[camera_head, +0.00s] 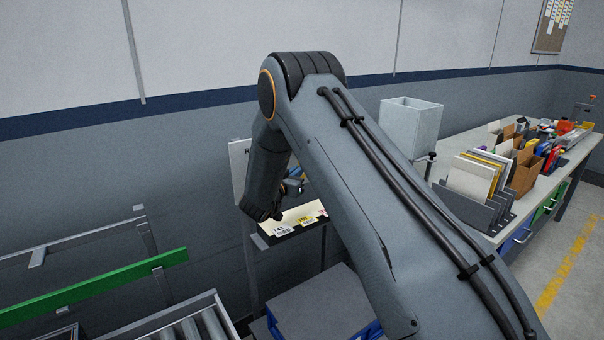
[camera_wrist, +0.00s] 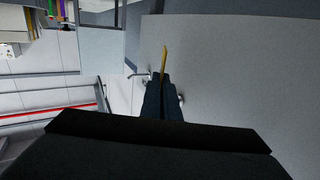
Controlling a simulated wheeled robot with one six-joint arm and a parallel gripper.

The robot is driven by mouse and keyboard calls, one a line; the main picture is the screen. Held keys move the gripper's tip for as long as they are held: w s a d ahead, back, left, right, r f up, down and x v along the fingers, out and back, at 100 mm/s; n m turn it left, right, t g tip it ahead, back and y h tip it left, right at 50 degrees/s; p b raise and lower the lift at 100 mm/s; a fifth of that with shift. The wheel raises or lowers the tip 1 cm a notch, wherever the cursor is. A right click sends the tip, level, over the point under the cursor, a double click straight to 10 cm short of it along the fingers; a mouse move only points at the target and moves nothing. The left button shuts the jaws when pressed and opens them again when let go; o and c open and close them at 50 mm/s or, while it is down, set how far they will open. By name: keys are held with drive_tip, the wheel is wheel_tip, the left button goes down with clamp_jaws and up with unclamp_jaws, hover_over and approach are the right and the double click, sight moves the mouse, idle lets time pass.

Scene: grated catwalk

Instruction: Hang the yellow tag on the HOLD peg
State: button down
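In the wrist view, my gripper (camera_wrist: 164,78) has its dark fingers close together on a thin yellow strip, the yellow tag (camera_wrist: 164,58), seen nearly edge-on. The tag sticks out beyond the fingertips, in front of a large grey board (camera_wrist: 235,75). A small metal peg (camera_wrist: 137,75) shows left of the fingers and another small metal piece (camera_wrist: 181,99) right of them. I cannot read which one is HOLD. My gripper (camera_head: 294,185) is mostly hidden there and the held tag cannot be made out.
Below the board, a small shelf (camera_head: 262,241) holds pale and yellow labelled cards (camera_head: 304,219). A grey bin (camera_head: 411,125) and a workbench with folders (camera_head: 480,175) stand at right. A green rail (camera_head: 95,288) and a roller conveyor (camera_head: 190,328) lie at lower left.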

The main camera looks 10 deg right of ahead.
drive_tip(key=shift+w+a+f+b, duration=0.2)
drive_tip(key=shift+w+a+b, duration=0.05)
drive_tip(key=shift+w+b, duration=0.35)
drive_tip(key=shift+w+a+f+b, duration=0.2)
drive_tip(key=shift+w+a+b, duration=0.05)
drive_tip(key=shift+w+b, duration=0.25)
drive_tip(key=shift+w, duration=0.1)
drive_tip(key=c, duration=1.9)
unclamp_jaws()
drive_tip(key=shift+c, duration=0.2)
